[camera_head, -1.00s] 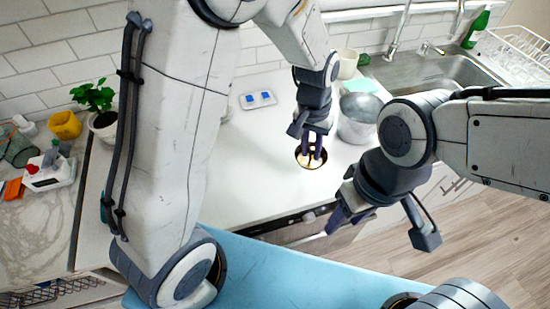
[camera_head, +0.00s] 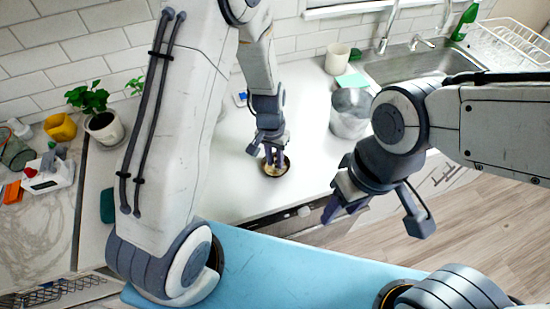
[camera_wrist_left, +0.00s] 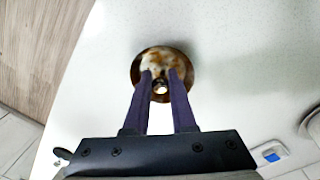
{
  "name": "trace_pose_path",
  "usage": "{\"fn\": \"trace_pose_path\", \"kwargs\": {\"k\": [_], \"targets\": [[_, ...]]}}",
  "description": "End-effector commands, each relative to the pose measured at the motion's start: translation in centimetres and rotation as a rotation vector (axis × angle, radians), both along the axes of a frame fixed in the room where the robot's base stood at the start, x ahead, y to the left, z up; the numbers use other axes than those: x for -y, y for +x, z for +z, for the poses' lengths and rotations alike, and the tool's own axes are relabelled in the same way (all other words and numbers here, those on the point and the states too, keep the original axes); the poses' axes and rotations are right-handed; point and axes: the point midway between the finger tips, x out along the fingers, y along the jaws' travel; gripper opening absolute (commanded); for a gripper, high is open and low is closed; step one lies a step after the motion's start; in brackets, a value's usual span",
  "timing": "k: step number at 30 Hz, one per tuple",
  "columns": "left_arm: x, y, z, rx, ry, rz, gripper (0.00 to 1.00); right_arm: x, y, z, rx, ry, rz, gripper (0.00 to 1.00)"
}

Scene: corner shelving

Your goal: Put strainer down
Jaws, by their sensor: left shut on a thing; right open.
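The strainer (camera_head: 275,172) is a small round dark-rimmed piece with a brownish middle, low over or on the white counter (camera_head: 232,190); I cannot tell if it touches. My left gripper (camera_head: 274,158) points down at it and is shut on its middle. In the left wrist view the strainer (camera_wrist_left: 163,70) shows between the two fingertips (camera_wrist_left: 161,82), around a small bright knob. My right gripper (camera_head: 372,218) is open and empty, in front of the counter's front edge.
A metal pot (camera_head: 351,112) stands right of my left gripper, with a white cup (camera_head: 337,58) and a sink (camera_head: 420,66) behind. A potted plant (camera_head: 104,125) stands at the left. The counter around the strainer is clear.

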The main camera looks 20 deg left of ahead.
Motion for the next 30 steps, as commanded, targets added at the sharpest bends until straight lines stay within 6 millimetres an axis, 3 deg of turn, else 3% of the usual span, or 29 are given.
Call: {"fn": "trace_pose_path", "kwargs": {"k": [5,6,7,8,20,30], "targets": [[0.0,0.0,-0.4,0.0,0.0,-0.001,0.0,0.0,0.0,-0.4,0.0,0.0,0.0,0.5],[0.0,0.0,-0.2,0.0,0.0,-0.001,0.39,0.0,0.0,-0.2,0.0,0.0,0.0,0.5],[0.0,0.0,-0.2,0.0,0.0,-0.001,0.51,0.0,0.0,-0.2,0.0,0.0,0.0,0.5],[0.0,0.0,-0.2,0.0,0.0,-0.001,0.54,0.0,0.0,-0.2,0.0,0.0,0.0,0.5],[0.0,0.1,0.6,0.002,0.0,-0.002,0.54,0.0,0.0,-0.1,0.0,0.0,0.0,0.5],[-0.5,0.3,7.2,0.009,-0.002,0.0,0.54,0.0,0.0,-1.2,0.0,0.0,0.001,0.5]]}}
